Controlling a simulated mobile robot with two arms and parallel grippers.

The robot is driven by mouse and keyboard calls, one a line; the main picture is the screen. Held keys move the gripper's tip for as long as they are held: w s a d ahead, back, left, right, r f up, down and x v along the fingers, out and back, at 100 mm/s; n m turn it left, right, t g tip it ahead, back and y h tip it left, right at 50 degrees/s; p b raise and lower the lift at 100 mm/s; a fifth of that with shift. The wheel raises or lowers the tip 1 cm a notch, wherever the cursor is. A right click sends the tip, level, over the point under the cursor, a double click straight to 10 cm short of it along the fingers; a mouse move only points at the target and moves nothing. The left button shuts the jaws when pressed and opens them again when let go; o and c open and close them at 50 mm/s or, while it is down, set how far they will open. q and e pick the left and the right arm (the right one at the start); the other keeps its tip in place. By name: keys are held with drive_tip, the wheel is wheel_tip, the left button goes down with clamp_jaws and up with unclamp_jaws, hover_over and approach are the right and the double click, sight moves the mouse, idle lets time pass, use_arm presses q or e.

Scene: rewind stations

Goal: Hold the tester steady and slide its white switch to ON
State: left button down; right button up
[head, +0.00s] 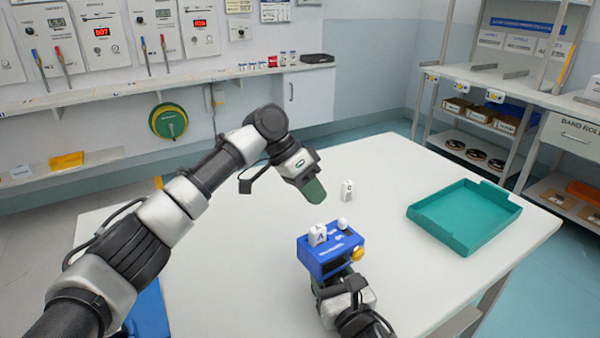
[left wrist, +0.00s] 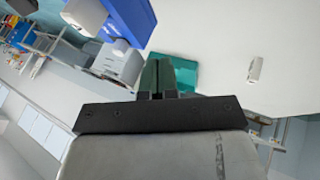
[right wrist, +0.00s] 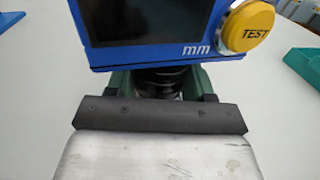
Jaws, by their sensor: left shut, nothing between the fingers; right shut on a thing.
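The blue tester (head: 325,262) is in the middle of the table in the head view. A white lettered block (head: 318,235) and a small round white knob (head: 343,224) are on its top; I cannot tell which is the switch, or its position. The right wrist view shows its dark screen (right wrist: 145,20) and yellow TEST button (right wrist: 248,27). My right gripper (right wrist: 172,80) is shut on the tester's near side, with the grip partly hidden. My left gripper (head: 316,192) is shut and empty, above and behind the tester. Its green fingers show in the left wrist view (left wrist: 158,75), beside the tester (left wrist: 128,15).
A small white block (head: 347,190) stands apart on the table behind the tester. An empty teal tray (head: 425,222) lies to the right. A blue object (head: 150,312) is partly hidden by my left arm. The table between tester and tray is clear.

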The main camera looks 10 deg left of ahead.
sight(342, 219)
use_arm(q)
drive_tip(key=shift+s+d+f, duration=0.25)
drive_tip(key=shift+s+d, duration=0.55)
drive_tip(key=shift+d, duration=0.05)
drive_tip(key=shift+s+d+f, duration=0.25)
drive_tip(key=shift+s+d, duration=0.55)
drive_tip(key=shift+s+d, duration=0.75)
drive_tip(key=shift+s, duration=0.1)
drive_tip(key=w+a+r, duration=0.4)
drive_tip(key=a+r, duration=0.4)
drive_tip(key=shift+w+a, duration=0.15)
drive_tip(key=shift+a, duration=0.2)
